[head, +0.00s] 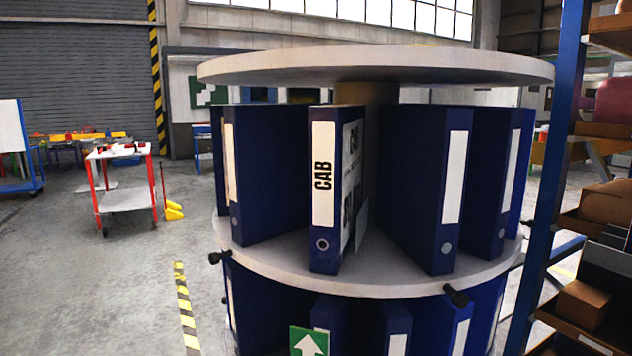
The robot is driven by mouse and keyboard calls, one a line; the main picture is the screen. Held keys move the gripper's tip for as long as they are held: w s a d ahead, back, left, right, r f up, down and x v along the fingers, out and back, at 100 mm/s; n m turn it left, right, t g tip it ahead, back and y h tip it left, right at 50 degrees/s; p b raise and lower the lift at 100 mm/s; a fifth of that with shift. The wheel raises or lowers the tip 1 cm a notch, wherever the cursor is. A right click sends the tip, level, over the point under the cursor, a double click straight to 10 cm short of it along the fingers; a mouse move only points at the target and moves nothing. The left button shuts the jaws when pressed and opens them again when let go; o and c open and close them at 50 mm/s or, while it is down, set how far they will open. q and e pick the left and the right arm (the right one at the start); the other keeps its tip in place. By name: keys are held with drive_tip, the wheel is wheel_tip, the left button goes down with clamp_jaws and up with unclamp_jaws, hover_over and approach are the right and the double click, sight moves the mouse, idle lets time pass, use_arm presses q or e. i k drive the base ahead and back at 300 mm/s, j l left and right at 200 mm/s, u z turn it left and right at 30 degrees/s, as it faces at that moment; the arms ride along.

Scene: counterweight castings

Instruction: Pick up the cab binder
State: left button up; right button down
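The cab binder (322,232) is dark blue with a white spine label reading "CAB" and a ring hole low on its spine. It stands upright on the middle shelf (390,277) of a round binder carousel, spine towards me. White sheets with dark pictures show along its right side. Blue binders with blank-looking white labels stand on both sides, one to the left (262,190) and one to the right (440,190), with gaps between them and the cab binder. Neither of my grippers is in view.
The carousel's round top (380,65) overhangs the binders. Black knobs (456,296) stick out from the shelf rim. More binders and a green arrow sign (309,341) are below. A blue-framed rack (548,190) with boxes stands close on the right. Open floor lies left, with a red trolley (124,185).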

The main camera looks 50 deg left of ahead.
sight(337, 132)
drive_tip(key=i+l+u, duration=0.15)
drive_tip(key=u, duration=0.3)
drive_tip(key=i+l+u, duration=0.15)
drive_tip(key=l+u, duration=0.3)
drive_tip(key=j, duration=0.15)
